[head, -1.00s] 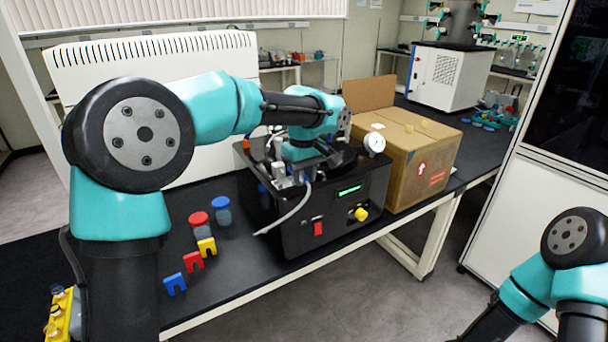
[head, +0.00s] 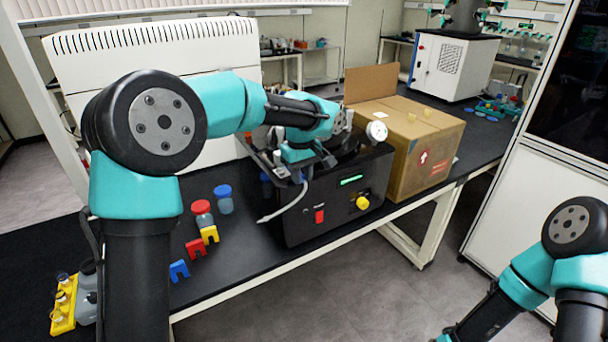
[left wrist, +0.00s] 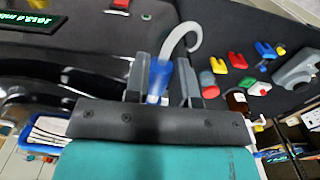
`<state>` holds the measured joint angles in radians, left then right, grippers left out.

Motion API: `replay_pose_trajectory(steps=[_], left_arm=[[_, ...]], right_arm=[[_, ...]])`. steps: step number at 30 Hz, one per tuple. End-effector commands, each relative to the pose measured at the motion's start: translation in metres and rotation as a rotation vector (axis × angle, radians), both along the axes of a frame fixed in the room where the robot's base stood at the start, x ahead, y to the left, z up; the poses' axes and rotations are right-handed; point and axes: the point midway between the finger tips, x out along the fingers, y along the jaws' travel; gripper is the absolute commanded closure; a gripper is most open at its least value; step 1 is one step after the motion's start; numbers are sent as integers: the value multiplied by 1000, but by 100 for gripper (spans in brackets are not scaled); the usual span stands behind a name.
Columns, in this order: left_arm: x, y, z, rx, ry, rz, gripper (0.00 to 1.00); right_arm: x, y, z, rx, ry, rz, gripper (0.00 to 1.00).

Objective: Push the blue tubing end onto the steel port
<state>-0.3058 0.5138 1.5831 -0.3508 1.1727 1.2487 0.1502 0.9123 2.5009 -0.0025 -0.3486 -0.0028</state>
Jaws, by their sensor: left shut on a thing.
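My left gripper (head: 300,166) is over the black machine (head: 335,205) in the head view. In the left wrist view its two fingers (left wrist: 160,82) are on either side of the blue tubing end (left wrist: 157,76), and it is shut on it. The pale tubing (left wrist: 186,34) curves up and away from the blue end there. In the head view the tubing (head: 288,206) hangs down the machine's near left side, its loose tip near the bench. I cannot make out the steel port for certain; the arm and gripper cover much of the machine's top. My right gripper is out of view.
A cardboard box (head: 420,150) stands right of the machine. Lidded jars with a red lid (head: 201,207) and a blue lid (head: 223,191), and red, yellow and blue clips (head: 196,248), lie to the left. A dial gauge (head: 377,131) sits beside the box.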

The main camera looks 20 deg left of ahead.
Motion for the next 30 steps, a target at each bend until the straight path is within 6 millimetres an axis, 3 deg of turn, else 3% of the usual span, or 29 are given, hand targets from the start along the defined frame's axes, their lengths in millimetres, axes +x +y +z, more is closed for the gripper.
replay_pose_trajectory(steps=[9, 30], left_arm=[[11, 11, 0, -1, -1, 0, 100], [14, 14, 0, 0, 0, 0, 100]], right_arm=[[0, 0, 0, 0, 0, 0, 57], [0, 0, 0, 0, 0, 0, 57]])
